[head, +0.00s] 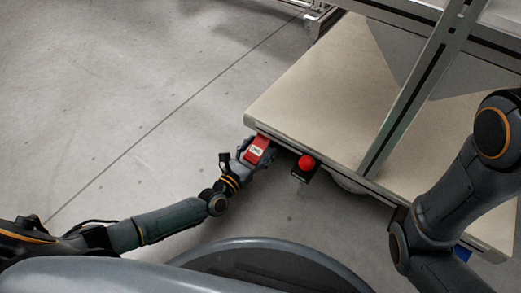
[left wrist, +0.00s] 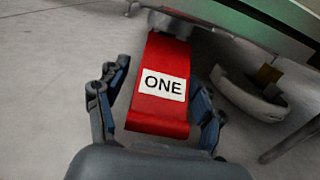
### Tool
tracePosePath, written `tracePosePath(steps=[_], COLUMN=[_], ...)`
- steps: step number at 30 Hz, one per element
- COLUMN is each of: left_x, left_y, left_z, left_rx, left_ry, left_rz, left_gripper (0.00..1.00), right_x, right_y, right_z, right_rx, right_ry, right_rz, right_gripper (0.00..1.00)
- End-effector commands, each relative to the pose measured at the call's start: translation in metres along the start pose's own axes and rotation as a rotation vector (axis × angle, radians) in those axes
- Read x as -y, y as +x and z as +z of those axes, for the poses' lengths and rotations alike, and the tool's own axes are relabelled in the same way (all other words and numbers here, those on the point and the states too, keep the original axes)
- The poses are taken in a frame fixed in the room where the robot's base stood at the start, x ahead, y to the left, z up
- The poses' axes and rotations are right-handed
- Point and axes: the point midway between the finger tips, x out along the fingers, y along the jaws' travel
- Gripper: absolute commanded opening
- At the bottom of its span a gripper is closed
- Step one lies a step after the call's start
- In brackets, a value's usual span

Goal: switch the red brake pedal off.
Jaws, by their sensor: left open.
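The red brake pedal (head: 262,147) sticks out from under the near left corner of the platform cart. In the left wrist view the pedal (left wrist: 161,112) carries a white label reading "ONE". My left gripper (head: 254,154) is at the pedal. Its fingers are open, one on each side of the pedal, as the left wrist view of the gripper (left wrist: 155,96) shows. A gap shows on the left side; contact on the right side cannot be told. Only links of my right arm show; its gripper is out of view.
The cart (head: 330,75) has a beige deck and a metal frame post (head: 415,100). A red knob (head: 306,162) on a dark mount sits right of the pedal under the deck edge. A wheel (left wrist: 255,98) shows under the cart. The concrete floor (head: 120,90) on the left is clear.

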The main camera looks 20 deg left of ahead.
Motion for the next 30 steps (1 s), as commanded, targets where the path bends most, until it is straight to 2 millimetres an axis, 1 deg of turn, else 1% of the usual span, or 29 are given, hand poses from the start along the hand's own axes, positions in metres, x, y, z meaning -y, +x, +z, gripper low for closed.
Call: tracePosePath(steps=[3, 9, 10, 11, 12, 14, 15, 17, 18, 20, 30], left_x=[-0.0004, -0.0003, -0.0003, -0.0003, -0.0003, -0.0003, -0.0003, -0.0002, -0.0002, -0.0002, -0.0001], left_y=[0.0035, 0.0037, 0.0036, 0.0036, 0.0036, 0.0035, 0.0035, 0.0034, 0.0034, 0.0034, 0.0032], left_z=[0.0000, 0.0005, 0.0005, 0.0005, 0.0005, 0.0004, 0.0004, 0.0004, 0.0004, 0.0004, 0.0002], left_rx=[0.000, 0.000, 0.000, 0.000, 0.000, 0.000, 0.000, 0.000, 0.000, 0.000, 0.000], left_ry=[0.001, 0.001, 0.001, 0.001, 0.001, 0.001, 0.001, 0.001, 0.001, 0.001, 0.001], left_rz=[0.001, 0.000, 0.000, 0.000, 0.000, 0.000, 0.000, 0.000, 0.000, 0.000, 0.000], left_gripper=[0.68, 0.68, 0.66, 0.60, 0.52, 0.39, 0.31, 0.19, 0.11, 0.00, 0.00], right_x=[0.0004, 0.0004, 0.0004, 0.0004, 0.0004, 0.0003, 0.0003, 0.0003, 0.0003, 0.0003, 0.0002], right_y=[-0.0015, -0.0010, -0.0010, -0.0010, -0.0010, -0.0010, -0.0011, -0.0011, -0.0011, -0.0011, -0.0011], right_z=[-0.0007, -0.0006, -0.0006, -0.0006, -0.0006, -0.0006, -0.0006, -0.0006, -0.0006, -0.0006, -0.0005], right_rx=[0.000, -0.001, -0.001, -0.001, -0.001, -0.001, -0.001, -0.001, 0.000, -0.001, 0.000], right_ry=[0.000, 0.000, 0.000, 0.000, 0.000, 0.000, 0.000, 0.000, 0.000, 0.000, 0.000], right_rz=[0.000, 0.000, 0.000, 0.000, 0.000, 0.000, 0.000, 0.000, 0.000, 0.000, 0.000], right_gripper=[0.40, 0.40, 0.40, 0.40, 0.40, 0.40, 0.40, 0.40, 0.40, 0.40, 0.40])
